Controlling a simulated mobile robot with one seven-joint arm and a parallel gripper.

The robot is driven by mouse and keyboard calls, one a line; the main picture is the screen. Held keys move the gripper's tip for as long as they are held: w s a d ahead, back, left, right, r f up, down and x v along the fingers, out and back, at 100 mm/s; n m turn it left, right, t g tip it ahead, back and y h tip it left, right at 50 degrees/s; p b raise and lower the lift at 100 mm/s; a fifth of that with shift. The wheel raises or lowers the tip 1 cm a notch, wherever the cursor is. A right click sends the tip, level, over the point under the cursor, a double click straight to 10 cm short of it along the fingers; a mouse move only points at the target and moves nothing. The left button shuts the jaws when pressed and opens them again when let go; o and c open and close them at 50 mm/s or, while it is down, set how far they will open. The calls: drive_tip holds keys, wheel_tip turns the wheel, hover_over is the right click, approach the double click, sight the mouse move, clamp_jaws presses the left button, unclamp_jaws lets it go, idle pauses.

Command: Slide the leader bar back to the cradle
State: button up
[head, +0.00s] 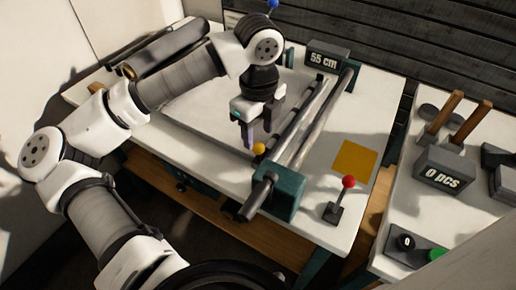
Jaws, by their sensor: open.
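My gripper (247,138) points down over the white table, with its jaws open. A yellow ball knob (259,149) is just right of the fingertips; I cannot tell whether they touch. A dark bar (302,112), which looks like the leader bar, runs from near the knob toward the back right. A paler rail (322,112) lies parallel on its right. A teal block (283,191) stands at their near end. A dark grey roll (170,52) lies at the back left, perhaps in the cradle, which my arm partly hides.
A "55 cm" display (326,60) stands behind the rails. A red-knobbed lever (345,188) and an orange square (356,158) are at right. Across a gap, a side table holds a "0 pcs" box (444,172) and a green button (437,255).

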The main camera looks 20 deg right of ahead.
sight(258, 152)
wheel_tip(258, 152, down, 8)
drive_tip(key=shift+r+p, duration=0.15)
drive_tip(key=shift+p, duration=0.25)
drive_tip(key=shift+c, duration=0.4)
clamp_jaws()
